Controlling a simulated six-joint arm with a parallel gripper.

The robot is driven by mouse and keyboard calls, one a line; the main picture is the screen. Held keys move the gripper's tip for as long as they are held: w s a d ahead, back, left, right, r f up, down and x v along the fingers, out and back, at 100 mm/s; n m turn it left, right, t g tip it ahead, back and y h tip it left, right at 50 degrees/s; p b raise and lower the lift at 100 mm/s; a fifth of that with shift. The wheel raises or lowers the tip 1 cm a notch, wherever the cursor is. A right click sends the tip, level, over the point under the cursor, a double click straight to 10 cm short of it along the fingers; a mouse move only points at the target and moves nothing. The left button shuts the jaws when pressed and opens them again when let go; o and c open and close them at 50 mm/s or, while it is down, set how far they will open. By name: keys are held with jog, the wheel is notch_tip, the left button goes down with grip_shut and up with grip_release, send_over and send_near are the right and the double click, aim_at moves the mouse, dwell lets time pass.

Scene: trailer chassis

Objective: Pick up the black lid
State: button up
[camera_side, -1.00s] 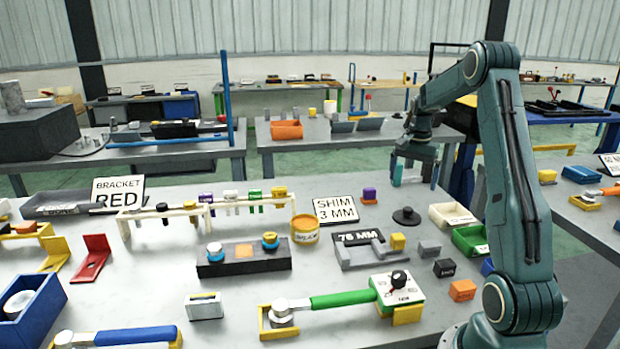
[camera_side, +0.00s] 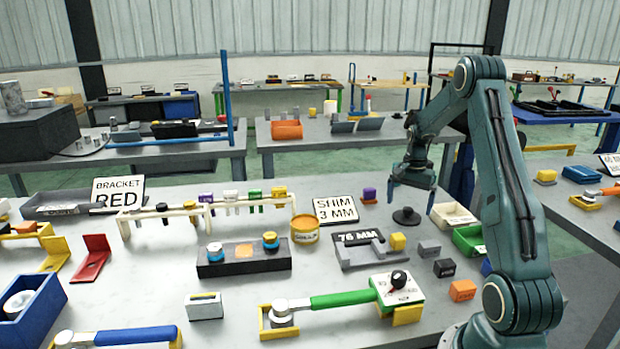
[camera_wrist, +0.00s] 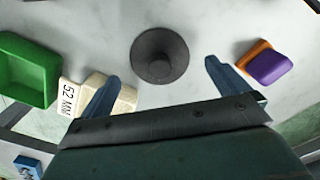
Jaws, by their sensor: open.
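The black lid (camera_side: 406,216) is a dark round disc with a raised knob. It lies flat on the grey table, toward the right side in the side view. My gripper (camera_side: 411,201) is above the lid, with its fingers apart and nothing between them. In the wrist view the lid (camera_wrist: 160,55) shows whole, just beyond the two blue fingertips of my gripper (camera_wrist: 162,82) and roughly centred between them. The fingers do not touch it.
A purple block on an orange base (camera_side: 369,194) is behind left.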

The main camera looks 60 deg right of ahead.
aim_at(409, 208)
jog(key=shift+f, duration=1.55)
jog(key=shift+c, duration=0.2)
jog(key=c, duration=1)
